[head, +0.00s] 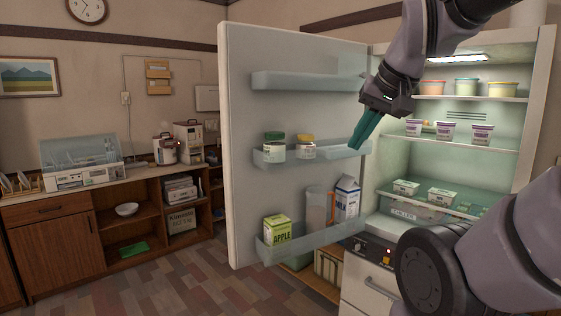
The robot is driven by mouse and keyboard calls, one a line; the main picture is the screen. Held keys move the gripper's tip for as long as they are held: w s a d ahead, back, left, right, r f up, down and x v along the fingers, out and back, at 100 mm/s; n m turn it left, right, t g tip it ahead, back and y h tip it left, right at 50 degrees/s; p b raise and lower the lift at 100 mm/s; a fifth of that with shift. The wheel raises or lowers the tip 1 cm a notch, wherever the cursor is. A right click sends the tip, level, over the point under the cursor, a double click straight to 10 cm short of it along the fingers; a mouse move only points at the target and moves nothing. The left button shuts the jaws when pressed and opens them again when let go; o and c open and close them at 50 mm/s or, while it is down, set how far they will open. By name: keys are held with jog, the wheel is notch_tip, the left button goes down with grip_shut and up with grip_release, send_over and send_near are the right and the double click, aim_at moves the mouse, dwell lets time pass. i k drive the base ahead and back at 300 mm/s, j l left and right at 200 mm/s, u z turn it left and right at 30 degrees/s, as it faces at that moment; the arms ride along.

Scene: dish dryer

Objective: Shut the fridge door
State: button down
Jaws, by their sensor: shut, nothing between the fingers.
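The fridge door (238,140) stands wide open, swung out to the left of the fridge. Its inner side faces me, with shelves holding jars, a green apple carton, a jug and a milk carton. The fridge interior (455,160) is lit, with tubs and packs on its shelves. My gripper (358,141) is shut and empty, pointing down and to the left in front of the door's inner side, near the right end of the middle door shelf (345,152). I cannot tell whether it touches the door or shelf.
A wooden counter (70,200) with a dish dryer (82,160) and a rice cooker (164,148) runs along the left wall. The floor (180,275) left of the door is clear. A drawer unit (370,278) sits below the fridge interior.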

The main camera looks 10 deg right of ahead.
aim_at(293, 83)
jog(key=i+j+u, duration=0.1)
jog(key=u, duration=0.35)
jog(key=i+u, duration=0.1)
jog(key=u, duration=0.3)
jog(key=i+j+u, duration=0.1)
jog(key=u, duration=0.35)
jog(key=i, duration=2)
jog(key=i+z, duration=0.15)
jog(key=i, duration=0.35)
jog(key=i+j+z, duration=0.15)
jog(key=i, duration=0.35)
jog(key=i+j+z, duration=0.15)
jog(key=i, duration=0.3)
jog(key=j+z, duration=0.1)
jog(key=z, duration=3.65)
jog(key=k+z, duration=0.15)
jog(key=z, duration=1.1)
